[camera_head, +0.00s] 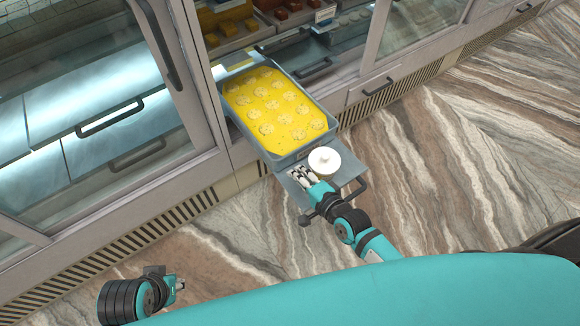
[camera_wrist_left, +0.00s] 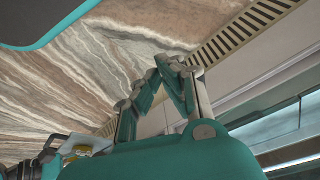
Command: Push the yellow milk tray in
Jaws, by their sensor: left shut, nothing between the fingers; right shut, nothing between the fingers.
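The yellow milk tray (camera_head: 275,152) is a grey-blue rectangular tray full of yellow sweets with round pieces on top. In the head view it sticks out of the counter's open front, its far end inside the case. It sits on a grey pull-out shelf (camera_head: 350,181) that has a handle at its front. My right gripper (camera_head: 302,176) is shut and empty over this shelf, close to the tray's near end; I cannot tell whether they touch. My left gripper (camera_head: 180,284) is low at the lower left, away from the tray; it shows shut and empty in the left wrist view (camera_wrist_left: 172,66).
A round white lidded pot (camera_head: 324,162) stands on the shelf beside my right gripper. The glass counter has door handles (camera_head: 110,118) and a drawer handle (camera_head: 378,87). Trays of orange and brown sweets (camera_head: 281,13) stand inside. The marble floor (camera_head: 480,150) to the right is clear.

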